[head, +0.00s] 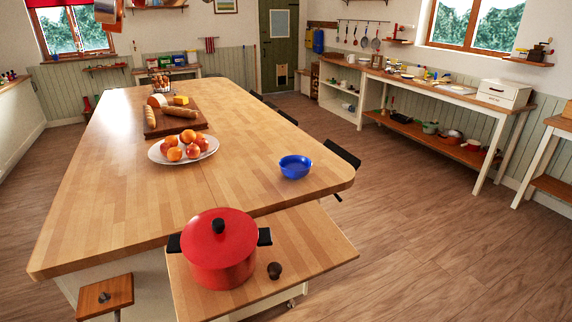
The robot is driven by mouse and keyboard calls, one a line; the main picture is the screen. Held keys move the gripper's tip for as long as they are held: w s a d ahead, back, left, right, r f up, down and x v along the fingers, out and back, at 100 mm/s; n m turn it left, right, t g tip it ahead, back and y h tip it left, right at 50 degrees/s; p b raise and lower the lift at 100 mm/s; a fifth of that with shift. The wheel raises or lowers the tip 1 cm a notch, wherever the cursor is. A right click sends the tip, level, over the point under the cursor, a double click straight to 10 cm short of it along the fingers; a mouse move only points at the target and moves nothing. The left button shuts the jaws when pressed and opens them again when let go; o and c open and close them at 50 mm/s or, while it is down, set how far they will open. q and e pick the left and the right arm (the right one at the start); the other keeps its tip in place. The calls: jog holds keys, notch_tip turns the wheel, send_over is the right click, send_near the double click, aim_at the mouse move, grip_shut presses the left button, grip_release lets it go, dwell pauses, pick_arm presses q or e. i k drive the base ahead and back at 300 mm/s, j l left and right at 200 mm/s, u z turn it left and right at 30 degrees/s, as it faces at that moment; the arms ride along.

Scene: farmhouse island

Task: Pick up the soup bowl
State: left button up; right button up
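A small blue bowl (295,167), which looks like the soup bowl, stands upright near the right front edge of the wooden island (240,197). It appears empty. It is apart from the other things on the island top. Neither of my grippers shows in the head view, so nothing is seen touching the bowl.
A red lidded pot (219,255) stands on a lower wooden board (318,248) in front, beside a dark knob (274,270). A white platter (157,153) of fruit and a cutting board (153,127) with bread lie farther back. The island's left front is clear.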

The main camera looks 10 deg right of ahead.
aim_at(293, 166)
jog(key=i+l+u, duration=0.1)
jog(key=u, duration=0.25)
jog(key=l+u, duration=0.25)
jog(key=u, duration=0.15)
jog(key=i+l+u, duration=0.1)
jog(key=u, duration=0.25)
jog(key=l+u, duration=0.35)
jog(key=l, duration=0.85)
jog(key=i, duration=0.05)
